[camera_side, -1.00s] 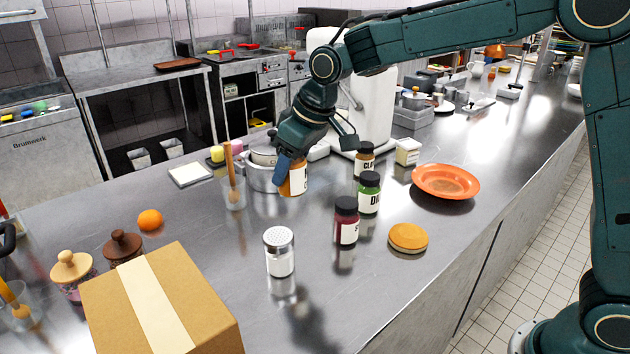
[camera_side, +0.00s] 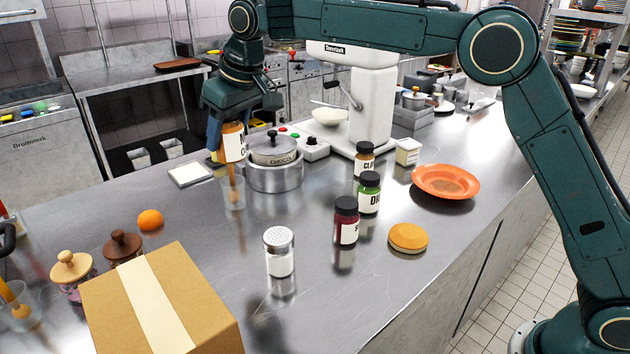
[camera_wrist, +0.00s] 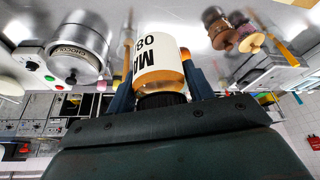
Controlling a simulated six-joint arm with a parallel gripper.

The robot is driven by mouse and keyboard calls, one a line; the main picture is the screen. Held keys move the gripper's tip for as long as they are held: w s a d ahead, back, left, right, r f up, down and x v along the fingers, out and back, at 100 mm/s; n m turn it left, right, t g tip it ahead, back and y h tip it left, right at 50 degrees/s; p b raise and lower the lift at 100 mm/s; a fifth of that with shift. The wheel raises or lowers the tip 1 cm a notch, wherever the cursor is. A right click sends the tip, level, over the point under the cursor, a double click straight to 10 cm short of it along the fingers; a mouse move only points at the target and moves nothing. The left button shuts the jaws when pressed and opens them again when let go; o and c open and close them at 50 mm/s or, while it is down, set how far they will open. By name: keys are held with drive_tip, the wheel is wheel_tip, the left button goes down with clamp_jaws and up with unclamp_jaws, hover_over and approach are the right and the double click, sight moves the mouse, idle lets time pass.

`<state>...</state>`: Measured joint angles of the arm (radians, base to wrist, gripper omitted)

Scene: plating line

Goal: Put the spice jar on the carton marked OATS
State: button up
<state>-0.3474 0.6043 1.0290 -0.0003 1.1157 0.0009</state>
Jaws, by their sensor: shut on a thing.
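A spice jar (camera_side: 233,146) with amber contents, a white label and a dark lid hangs in my gripper (camera_side: 228,132), raised above the counter near a glass with a wooden utensil. In the wrist view the jar (camera_wrist: 160,62) sits between the blue fingers of my gripper (camera_wrist: 160,80), its label partly readable. My gripper is shut on it. A brown carton (camera_side: 205,308) with a pale tape strip stands at the front left, cut off by the lower edge. No OATS marking shows on its visible faces. My gripper is well behind the carton and above its height.
A salt shaker (camera_side: 280,252) stands right of the carton. Several labelled jars, a round tan lid (camera_side: 408,237) and an orange plate (camera_side: 446,181) are further right. Wooden-lidded pots (camera_side: 73,272) and an orange (camera_side: 150,220) lie left. A steel pot (camera_side: 275,176) is near my gripper.

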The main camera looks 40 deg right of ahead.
drive_tip(key=s+a+r+n, duration=0.1)
drive_tip(key=s+a+r, duration=0.3)
drive_tip(key=a, duration=0.3)
drive_tip(key=s+a+r+n+y, duration=0.1)
drive_tip(key=s+a+r+n, duration=0.1)
drive_tip(key=s+a+r, duration=0.2)
drive_tip(key=s+a+r+n+g, duration=0.1)
drive_tip(key=s+a+r+n, duration=0.1)
drive_tip(key=s+a+r, duration=0.2)
drive_tip(key=s+a, duration=0.3)
drive_tip(key=a, duration=0.4)
drive_tip(key=shift+a+r+y, duration=0.15)
drive_tip(key=shift+r+y, duration=0.1)
drive_tip(key=shift+y, duration=0.05)
drive_tip(key=shift+f, duration=0.15)
hover_over(150, 303)
wheel_tip(150, 303, down, 16)
drive_tip(key=shift+f, duration=0.1)
drive_tip(key=shift+f, duration=1.8)
drive_tip(key=shift+f, duration=0.1)
